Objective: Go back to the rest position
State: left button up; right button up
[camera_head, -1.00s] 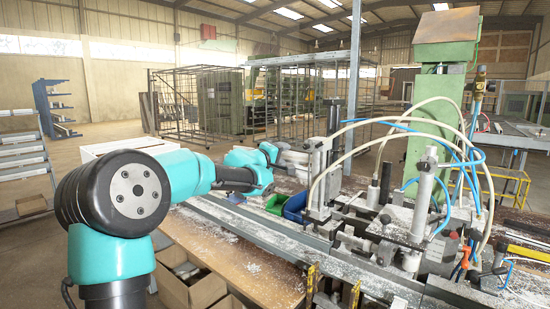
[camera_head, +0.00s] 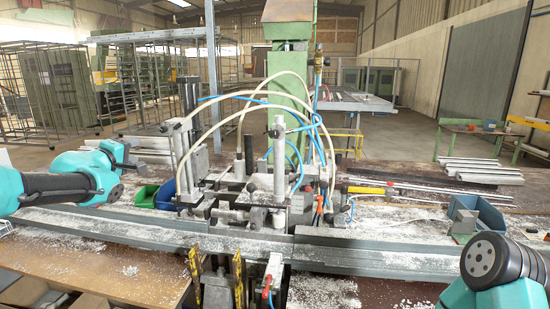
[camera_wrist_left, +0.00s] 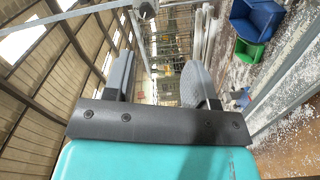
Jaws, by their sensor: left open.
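My left gripper (camera_head: 132,162) is at the left of the head view, above the back of the bench, left of the green and blue bins. A part of my right arm (camera_head: 495,268) shows at the lower right of the head view. The right gripper cannot be made out there.
The clamp fixture (camera_head: 265,185) with hoses and a green column (camera_head: 290,90) fills the middle. A green bin (camera_head: 146,196) and a blue bin (camera_head: 166,194) stand left of it. A long grey rail (camera_head: 380,262) runs along the front. Another blue bin (camera_head: 482,212) stands right.

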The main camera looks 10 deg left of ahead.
pick_arm(q)
jog(key=d+f+m+g+h, duration=0.15)
jog(key=d+f, duration=0.35)
jog(key=f, duration=0.8)
jog(key=d+f+m+g, duration=0.2)
jog(key=d+f+g, duration=0.15)
jog(key=f, duration=0.95)
jog(key=d+f+m+g+h, duration=0.15)
jog(key=d+f, duration=0.45)
jog(key=f, duration=0.7)
jog(key=s+d+f+m+g, duration=0.3)
jog(key=s+d+f+g, duration=0.3)
jog(key=s+f, duration=0.65)
jog(key=s+d+f+m+g, duration=0.2)
jog(key=s+d+f, duration=0.2)
jog(key=s+f, duration=0.2)
jog(key=s+d+f+m+g, duration=0.2)
jog(key=s+d+f, duration=0.2)
jog(key=s, duration=0.7)
notch_tip(320, 180, down, 2)
jog(key=shift+f, duration=0.25)
jog(key=shift+w, duration=0.1)
